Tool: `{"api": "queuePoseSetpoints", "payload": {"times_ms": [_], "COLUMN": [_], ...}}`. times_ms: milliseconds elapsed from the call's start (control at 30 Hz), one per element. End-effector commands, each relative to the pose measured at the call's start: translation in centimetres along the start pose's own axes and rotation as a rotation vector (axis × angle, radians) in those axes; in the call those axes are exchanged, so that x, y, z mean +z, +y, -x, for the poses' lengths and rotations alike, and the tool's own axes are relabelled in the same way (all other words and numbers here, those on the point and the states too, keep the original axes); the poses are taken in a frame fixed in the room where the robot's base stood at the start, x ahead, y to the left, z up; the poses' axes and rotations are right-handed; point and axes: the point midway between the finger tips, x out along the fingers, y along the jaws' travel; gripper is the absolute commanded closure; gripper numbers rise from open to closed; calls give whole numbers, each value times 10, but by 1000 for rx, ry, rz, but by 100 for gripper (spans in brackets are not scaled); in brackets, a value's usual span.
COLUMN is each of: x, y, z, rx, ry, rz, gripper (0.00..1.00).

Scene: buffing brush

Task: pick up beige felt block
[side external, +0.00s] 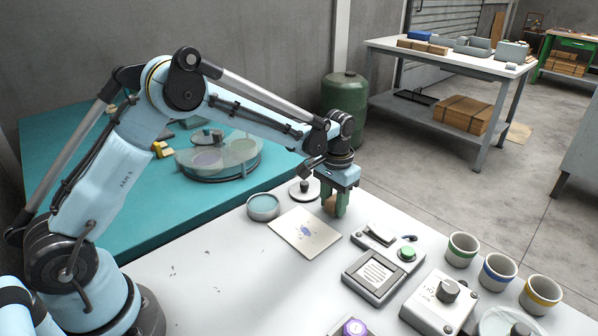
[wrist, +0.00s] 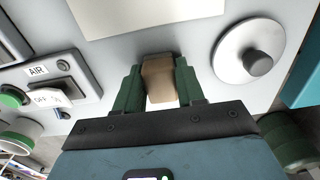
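The beige felt block (wrist: 159,78) sits between the two green fingers of my gripper (wrist: 160,88) in the wrist view. Both fingers press against its sides with no clear gap, so my gripper looks shut on it. In the side external view the block (side external: 329,204) shows as a small brown patch between the fingers of my gripper (side external: 337,206), partly hidden by them. The fingers point down close to the white table. I cannot tell whether the block touches the table.
A sheet with a blue mark (side external: 304,233) lies left of the gripper. A round disc with a knob (side external: 304,189) and a round teal-topped dish (side external: 263,206) stand behind it. A switch box (side external: 384,240), a green-button unit (side external: 384,275) and several cups (side external: 498,271) stand at right.

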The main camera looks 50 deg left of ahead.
Motion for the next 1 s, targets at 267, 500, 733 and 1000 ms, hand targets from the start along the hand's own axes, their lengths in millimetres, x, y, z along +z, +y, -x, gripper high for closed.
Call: {"api": "queuePoseSetpoints", "payload": {"times_ms": [267, 500, 733, 1000], "x": [0, 0, 5, 38], "y": [0, 0, 8, 59], "z": [0, 11, 47, 82], "rx": [0, 0, 0, 0], "ry": [0, 0, 0, 0], "rz": [0, 0, -4, -6], "gripper": [96, 96, 96, 96]}}
